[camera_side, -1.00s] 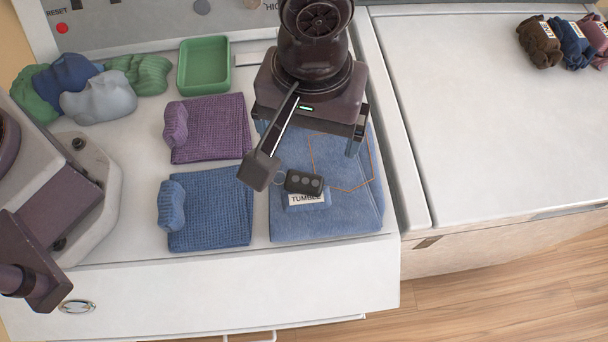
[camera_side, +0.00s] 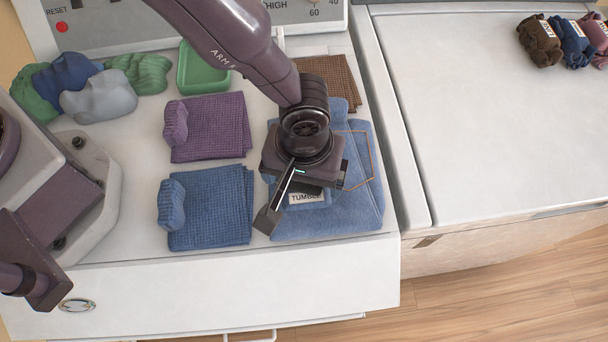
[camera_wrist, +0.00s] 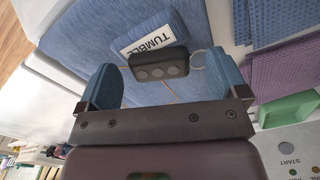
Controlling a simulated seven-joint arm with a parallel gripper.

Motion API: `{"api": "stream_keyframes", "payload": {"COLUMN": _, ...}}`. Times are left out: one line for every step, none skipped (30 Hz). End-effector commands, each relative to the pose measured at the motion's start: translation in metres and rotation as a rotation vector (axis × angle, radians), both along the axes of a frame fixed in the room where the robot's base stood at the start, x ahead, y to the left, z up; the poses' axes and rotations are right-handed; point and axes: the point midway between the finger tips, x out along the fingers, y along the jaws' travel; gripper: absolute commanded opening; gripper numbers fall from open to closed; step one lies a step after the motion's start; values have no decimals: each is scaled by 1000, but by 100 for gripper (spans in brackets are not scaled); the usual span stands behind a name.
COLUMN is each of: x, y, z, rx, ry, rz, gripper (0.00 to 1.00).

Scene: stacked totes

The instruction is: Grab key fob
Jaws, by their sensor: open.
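The black key fob (camera_wrist: 158,65), with round grey buttons and a metal ring, lies by a white TUMBLE label (camera_wrist: 148,37) on the folded blue denim (camera_wrist: 185,18). In the wrist view it sits between the two blue-padded fingers of my gripper (camera_wrist: 166,82), with a gap on each side. My gripper is open and holds nothing. In the side view my gripper (camera_side: 303,188) is over the denim (camera_side: 350,215) and mostly hides the fob. The label (camera_side: 306,198) shows just in front of it.
A folded blue cloth (camera_side: 212,210) and a purple cloth (camera_side: 212,128) lie to the left. Behind are a green tray (camera_side: 197,70) and a brown cloth (camera_side: 333,78). The white surface at right (camera_side: 500,120) is mostly clear.

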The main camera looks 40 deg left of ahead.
Motion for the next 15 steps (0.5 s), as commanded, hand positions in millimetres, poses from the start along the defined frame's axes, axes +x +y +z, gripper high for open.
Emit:
{"api": "stream_keyframes", "payload": {"x": 0, "y": 0, "z": -2, "rx": -1, "ry": 0, "rz": 0, "gripper": 92}}
{"api": "stream_keyframes", "payload": {"x": 0, "y": 0, "z": -3, "rx": -2, "ry": -1, "rz": 0, "gripper": 92}}
{"api": "stream_keyframes", "payload": {"x": 0, "y": 0, "z": -3, "rx": -2, "ry": -1, "rz": 0, "gripper": 92}}
{"api": "stream_keyframes", "payload": {"x": 0, "y": 0, "z": -3, "rx": -1, "ry": -2, "rz": 0, "gripper": 92}}
{"api": "stream_keyframes", "payload": {"x": 0, "y": 0, "z": -3, "rx": -1, "ry": -2, "rz": 0, "gripper": 92}}
{"api": "stream_keyframes", "payload": {"x": 0, "y": 0, "z": -3, "rx": -1, "ry": -2, "rz": 0, "gripper": 92}}
{"api": "stream_keyframes", "payload": {"x": 0, "y": 0, "z": -3, "rx": -1, "ry": -2, "rz": 0, "gripper": 92}}
{"api": "stream_keyframes", "payload": {"x": 0, "y": 0, "z": -3, "rx": -1, "ry": -2, "rz": 0, "gripper": 89}}
{"api": "stream_keyframes", "payload": {"x": 0, "y": 0, "z": -3, "rx": -2, "ry": -1, "rz": 0, "gripper": 80}}
{"api": "stream_keyframes", "payload": {"x": 0, "y": 0, "z": -3, "rx": -2, "ry": -1, "rz": 0, "gripper": 73}}
{"api": "stream_keyframes", "payload": {"x": 0, "y": 0, "z": -3, "rx": -2, "ry": -1, "rz": 0, "gripper": 66}}
{"api": "stream_keyframes", "payload": {"x": 0, "y": 0, "z": -2, "rx": -2, "ry": -1, "rz": 0, "gripper": 57}}
{"api": "stream_keyframes", "payload": {"x": 0, "y": 0, "z": -2, "rx": -2, "ry": -1, "rz": 0, "gripper": 50}}
{"api": "stream_keyframes", "payload": {"x": 0, "y": 0, "z": -2, "rx": -2, "ry": -1, "rz": 0, "gripper": 43}}
{"api": "stream_keyframes", "payload": {"x": 0, "y": 0, "z": -2, "rx": -2, "ry": -1, "rz": 0, "gripper": 38}}
